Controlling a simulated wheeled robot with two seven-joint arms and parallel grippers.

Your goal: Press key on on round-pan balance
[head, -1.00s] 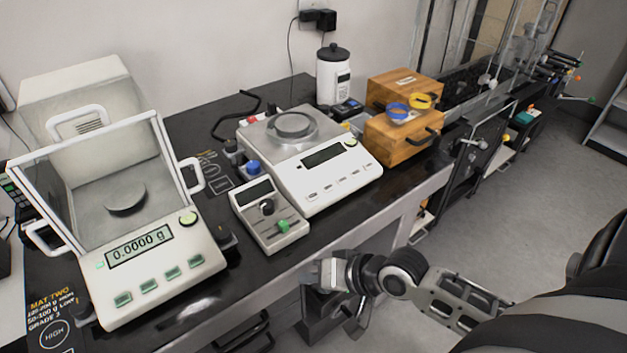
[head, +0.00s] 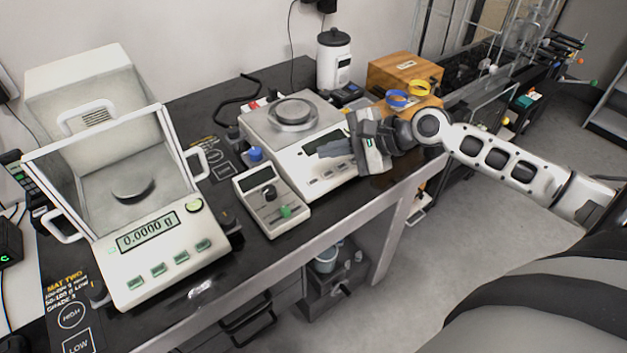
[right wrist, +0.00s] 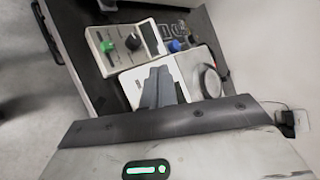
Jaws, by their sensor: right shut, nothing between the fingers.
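The round-pan balance (head: 262,127) stands on the black bench in the middle of the head view, with a round metal pan (head: 293,113) on top. My right gripper (head: 324,149) is shut and empty. Its fingers are over the balance's front panel, pointing left, and hide much of the display and some of the keys. In the right wrist view the closed fingers (right wrist: 158,88) overlap the white balance body, with the pan (right wrist: 209,80) to their right. I cannot tell whether they touch the panel. My left gripper is out of view.
A balance with an open glass shield (head: 150,262) stands at left, reading 0.0000 g. A small control box (head: 285,222) with a green knob sits left of the gripper. A wooden box (head: 400,72) and a white canister (head: 334,65) stand behind the gripper.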

